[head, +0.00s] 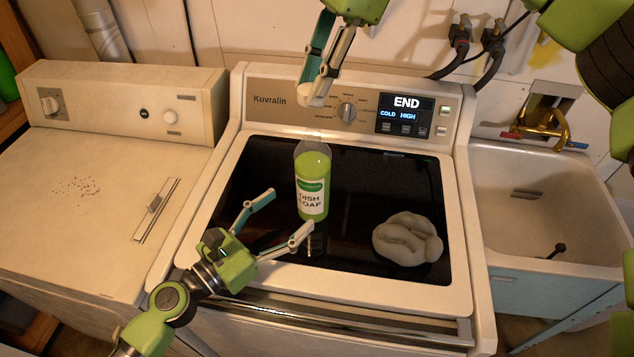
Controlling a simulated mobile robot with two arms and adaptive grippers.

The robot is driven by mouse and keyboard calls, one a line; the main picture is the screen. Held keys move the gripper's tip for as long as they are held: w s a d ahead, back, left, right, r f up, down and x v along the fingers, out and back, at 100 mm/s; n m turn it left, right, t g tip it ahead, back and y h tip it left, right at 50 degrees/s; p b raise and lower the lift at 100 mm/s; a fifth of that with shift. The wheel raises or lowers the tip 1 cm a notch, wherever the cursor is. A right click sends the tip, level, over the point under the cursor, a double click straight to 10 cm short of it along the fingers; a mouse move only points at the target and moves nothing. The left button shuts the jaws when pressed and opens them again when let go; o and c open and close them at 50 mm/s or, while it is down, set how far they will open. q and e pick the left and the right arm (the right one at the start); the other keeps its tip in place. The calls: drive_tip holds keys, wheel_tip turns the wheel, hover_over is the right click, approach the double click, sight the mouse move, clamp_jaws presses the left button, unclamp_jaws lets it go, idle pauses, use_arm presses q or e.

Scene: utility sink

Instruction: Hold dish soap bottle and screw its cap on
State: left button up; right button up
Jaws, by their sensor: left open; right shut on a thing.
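The dish soap bottle (313,178), clear with green soap and a white label, stands upright on the dark lid of the washer. Its top is clear and no cap shows on it. My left gripper (289,212) is open, low and to the left of the bottle. Its fingers point towards the bottle's lower part, and I cannot tell whether one touches it. My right gripper (318,88) points down above the bottle, shut on a small whitish cap (312,96). The cap is apart from the bottle's top, and the fingers partly hide it.
A pale lumpy cloth-like thing (408,239) lies on the lid to the bottle's right. The washer's control panel (345,107) rises behind the bottle. A second machine (90,190) stands at left, a sink (545,205) with a brass tap at right. The lid's left part is clear.

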sight(301, 200)
use_arm(q)
drive_tip(key=shift+s+a, duration=0.15)
use_arm(e)
drive_tip(key=shift+s+a+r, duration=0.1)
drive_tip(key=shift+s+a, duration=0.05)
drive_tip(key=shift+a, duration=0.05)
use_arm(q)
drive_tip(key=x, duration=0.6)
use_arm(e)
drive_tip(key=shift+w+d, duration=0.35)
use_arm(q)
drive_tip(key=shift+w+d, duration=0.4)
drive_tip(key=shift+d, duration=0.05)
use_arm(e)
drive_tip(key=shift+a, duration=0.1)
use_arm(q)
drive_tip(key=shift+w+d+f, duration=0.15)
drive_tip(key=shift+w+d, duration=0.25)
use_arm(e)
drive_tip(key=shift+f, duration=0.2)
use_arm(q)
drive_tip(key=shift+c, duration=1.1)
drive_tip(key=c, duration=1.5)
use_arm(e)
drive_tip(key=shift+f, duration=2.45)
